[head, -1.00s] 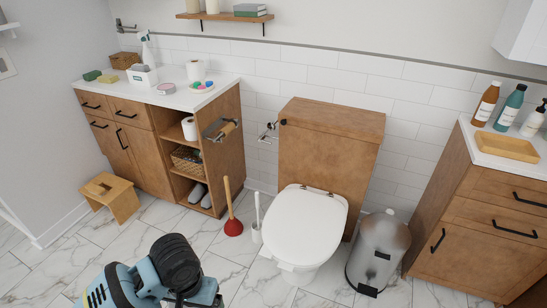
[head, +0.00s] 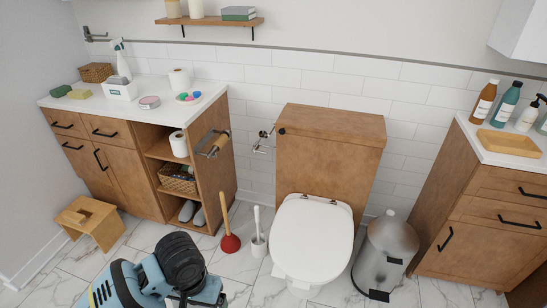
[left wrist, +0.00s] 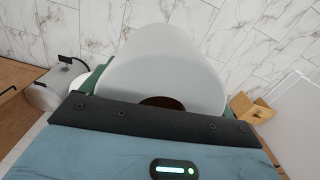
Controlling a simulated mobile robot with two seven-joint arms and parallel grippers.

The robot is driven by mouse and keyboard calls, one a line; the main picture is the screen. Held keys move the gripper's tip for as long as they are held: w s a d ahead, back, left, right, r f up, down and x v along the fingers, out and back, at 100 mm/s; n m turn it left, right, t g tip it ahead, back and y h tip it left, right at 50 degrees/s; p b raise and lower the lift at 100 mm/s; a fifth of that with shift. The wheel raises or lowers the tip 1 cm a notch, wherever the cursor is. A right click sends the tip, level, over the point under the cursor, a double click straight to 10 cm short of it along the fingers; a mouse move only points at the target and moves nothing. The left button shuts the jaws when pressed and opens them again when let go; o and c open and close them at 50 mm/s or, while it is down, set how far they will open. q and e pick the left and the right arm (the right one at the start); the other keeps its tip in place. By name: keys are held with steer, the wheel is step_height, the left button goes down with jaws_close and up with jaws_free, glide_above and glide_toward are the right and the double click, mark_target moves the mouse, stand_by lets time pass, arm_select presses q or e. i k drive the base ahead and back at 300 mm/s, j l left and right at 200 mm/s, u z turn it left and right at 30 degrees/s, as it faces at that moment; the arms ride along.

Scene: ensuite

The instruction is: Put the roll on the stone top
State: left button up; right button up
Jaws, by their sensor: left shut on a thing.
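My left gripper (left wrist: 165,88) is shut on a white roll (left wrist: 175,62), which fills the middle of the left wrist view; its brown core shows low on it. In the head view my left arm comes in at the bottom left, and the held roll is not visible there. A white stone-like top (head: 150,108) covers the left wooden cabinet. Another white top (head: 495,153) covers the right cabinet. One white roll (head: 179,79) stands at the back of the left top, and another roll (head: 179,144) sits in the cubby below. My right gripper is not in view.
The left top bears a spray bottle (head: 121,62), a white box (head: 119,91), a round tin (head: 149,102), a dish (head: 188,98), sponges and a basket (head: 97,72). Its front middle is bare. A stool (head: 92,222), plunger (head: 230,242), toilet (head: 312,240) and bin (head: 386,252) stand on the floor.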

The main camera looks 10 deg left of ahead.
mark_target(163, 85)
steer(key=i+j+z, duration=0.1)
steer(key=j+z, duration=0.3)
steer(key=j, duration=0.8)
steer(key=j+z, duration=0.4)
steer(key=j, duration=0.75)
steer(key=j+z, duration=0.2)
steer(key=j, duration=0.35)
steer(key=j+z, duration=0.2)
steer(key=j, duration=0.3)
steer(key=k+j+z, duration=0.15)
steer(key=j, duration=0.8)
steer(key=k+j+z, duration=0.15)
steer(key=j, duration=0.25)
steer(key=k+j, duration=0.1)
steer(key=j, duration=0.35)
steer(key=z, duration=0.05)
